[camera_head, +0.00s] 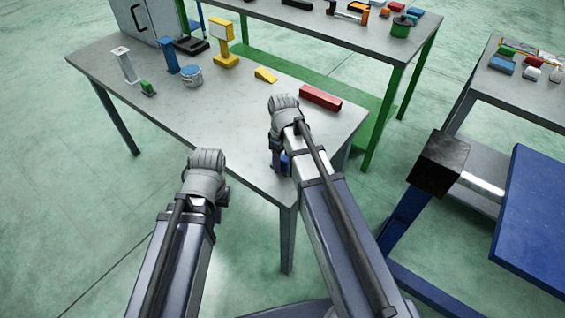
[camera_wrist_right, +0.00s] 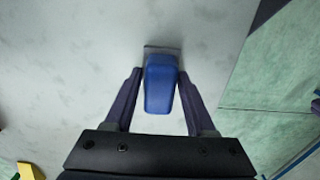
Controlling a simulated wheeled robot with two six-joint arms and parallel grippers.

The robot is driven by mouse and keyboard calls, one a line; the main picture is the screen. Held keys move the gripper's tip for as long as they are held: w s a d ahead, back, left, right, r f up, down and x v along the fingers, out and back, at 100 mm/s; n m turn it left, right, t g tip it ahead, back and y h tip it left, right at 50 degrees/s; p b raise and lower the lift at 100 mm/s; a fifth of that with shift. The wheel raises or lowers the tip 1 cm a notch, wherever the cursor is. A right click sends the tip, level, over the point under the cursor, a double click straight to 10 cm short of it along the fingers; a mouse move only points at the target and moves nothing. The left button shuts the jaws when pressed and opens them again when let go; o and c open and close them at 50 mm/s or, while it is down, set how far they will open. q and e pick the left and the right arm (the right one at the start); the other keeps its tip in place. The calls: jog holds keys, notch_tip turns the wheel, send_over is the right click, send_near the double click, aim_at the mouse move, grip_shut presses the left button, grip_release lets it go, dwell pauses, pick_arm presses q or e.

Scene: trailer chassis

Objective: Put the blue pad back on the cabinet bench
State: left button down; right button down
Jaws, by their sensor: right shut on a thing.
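The blue pad (camera_wrist_right: 160,85) is between the two fingers of my right gripper (camera_wrist_right: 160,80) in the right wrist view, over the pale bench top. My right gripper is shut on it. In the head view, a bit of blue (camera_head: 285,162) shows beside my right gripper (camera_head: 277,158), near the front corner of the cabinet bench (camera_head: 225,128). I cannot tell whether the pad touches the bench top. My left gripper (camera_head: 208,195) is in front of the bench's near edge, and its fingers are hidden by the wrist.
The bench carries a grey cabinet (camera_head: 148,22), a red block (camera_head: 320,97), a yellow wedge (camera_head: 265,74), a yellow stand (camera_head: 224,45), a round tin (camera_head: 191,76) and a blue post (camera_head: 170,55). The bench's middle is clear. A blue panel (camera_head: 535,215) stands at right.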

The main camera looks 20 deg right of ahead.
aim_at(282, 157)
jog(key=shift+f, duration=0.1)
jog(key=c, duration=0.7)
grip_release()
jog(key=shift+f, duration=0.1)
jog(key=o, duration=0.5)
jog(key=shift+c, duration=0.2)
notch_tip(282, 157, up, 12)
jog(key=r+p, duration=0.1)
jog(key=p, duration=1.1)
jog(key=s+a+m+h, duration=0.1)
jog(key=s+a+m, duration=0.2)
jog(key=s+a, duration=0.7)
jog(key=s, duration=0.4)
jog(key=shift+a+f+m, duration=0.25)
jog(key=shift+m, duration=0.15)
jog(key=shift+s, duration=0.1)
jog(key=shift+f+b, duration=0.65)
